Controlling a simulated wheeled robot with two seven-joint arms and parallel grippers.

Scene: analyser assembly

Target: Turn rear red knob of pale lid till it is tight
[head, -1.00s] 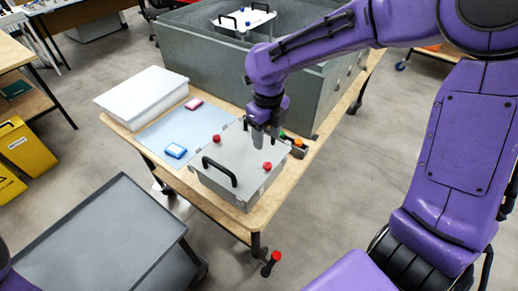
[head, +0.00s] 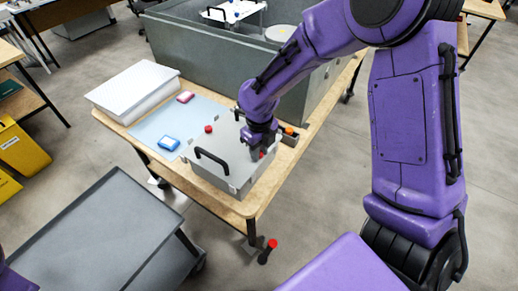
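The pale lid (head: 226,171) tops a grey box on the wooden table. It has a black handle (head: 212,159) on its near left side; part of another dark handle shows beside my wrist. One red knob (head: 208,129) stands clear of my gripper on the lid's left side. The other red knob (head: 263,154) is on the right side, partly hidden by my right gripper (head: 256,155). The gripper points down with its fingertips right at this knob. Whether they press on it is too small to tell. My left gripper is out of view.
The wooden table (head: 247,207) also holds a white stack (head: 134,88), a blue mat (head: 187,118), a blue box (head: 169,143) and a pink box (head: 185,97). A large grey bin (head: 205,60) stands behind. A grey cart (head: 95,235) is at the near left.

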